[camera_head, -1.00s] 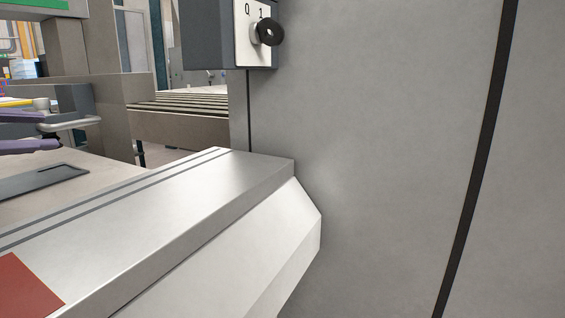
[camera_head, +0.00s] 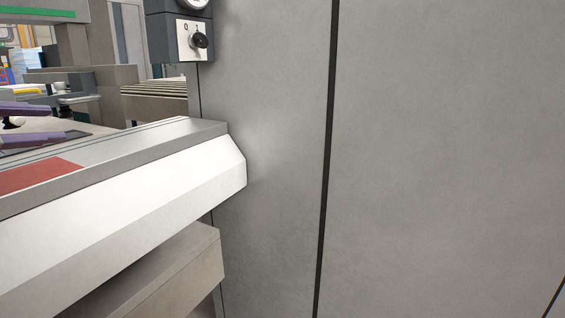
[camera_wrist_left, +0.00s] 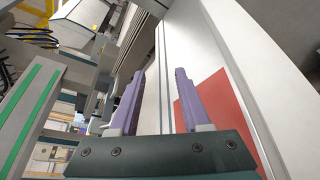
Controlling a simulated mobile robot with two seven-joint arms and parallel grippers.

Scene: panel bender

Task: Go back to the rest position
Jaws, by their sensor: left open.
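My left gripper (camera_head: 55,122) shows at the left edge of the head view, with two purple fingers held apart over the machine's table. In the left wrist view my left gripper (camera_wrist_left: 159,75) has both fingers spread, with nothing between them. A red patch (camera_wrist_left: 215,115) on the pale machine front lies beyond the right finger in that view. My right gripper is in neither view.
The machine's pale front beam (camera_head: 130,190) runs across the left of the head view. A grey cabinet wall (camera_head: 450,150) fills the right. A switch box (camera_head: 181,38) with a black knob is fixed at the upper left. A slatted surface (camera_head: 153,91) stands behind.

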